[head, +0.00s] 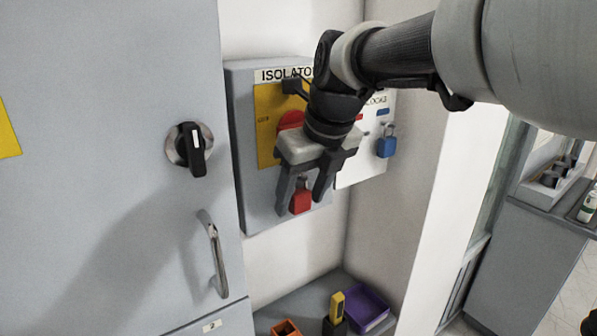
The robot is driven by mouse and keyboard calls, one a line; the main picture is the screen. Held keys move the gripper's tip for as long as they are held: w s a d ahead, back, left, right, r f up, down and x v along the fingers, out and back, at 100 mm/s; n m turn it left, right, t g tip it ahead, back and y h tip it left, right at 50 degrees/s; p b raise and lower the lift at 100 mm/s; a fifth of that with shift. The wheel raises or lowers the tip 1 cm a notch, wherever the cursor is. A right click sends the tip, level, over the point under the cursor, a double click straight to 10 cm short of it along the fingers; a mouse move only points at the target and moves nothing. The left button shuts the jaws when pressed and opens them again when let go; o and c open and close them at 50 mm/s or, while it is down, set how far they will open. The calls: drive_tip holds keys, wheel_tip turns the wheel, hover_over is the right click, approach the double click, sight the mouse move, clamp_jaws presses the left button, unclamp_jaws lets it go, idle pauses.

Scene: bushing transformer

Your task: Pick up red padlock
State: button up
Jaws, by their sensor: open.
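The red padlock (301,201) hangs low on the front of the grey isolator box (245,150). My gripper (301,203) is open and points down, with its two dark fingers on either side of the padlock in the picture. The padlock's red body shows between the fingertips, and part of its shackle shows above. I cannot tell from this view whether the fingers are level with the padlock in depth or touch it. The gripper and wrist hide part of the box's yellow panel (268,120) and red disc.
A blue padlock (387,146) hangs on a white board to the right. A grey cabinet with a black rotary switch (189,149) and metal handle (214,252) stands left. Below, a shelf holds an orange box (286,328), a yellow-and-black item (336,312) and a purple tray (368,309).

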drive_tip(key=c, duration=1.2)
drive_tip(key=shift+r, duration=0.15)
drive_tip(key=shift+r, duration=0.25)
drive_tip(key=shift+s+d+r+b, duration=0.2)
drive_tip(key=shift+s+d+r, duration=0.15)
drive_tip(key=shift+s+d, duration=1.75)
drive_tip(key=shift+s+d+r+b, duration=0.25)
drive_tip(key=shift+s+d, duration=1)
drive_tip(key=shift+s, duration=1.6)
drive_tip(key=shift+s+d+r+b, duration=0.15)
drive_tip(key=shift+s+d+r, duration=0.25)
drive_tip(key=shift+s+d, duration=1.7)
drive_tip(key=shift+s+a, duration=0.4)
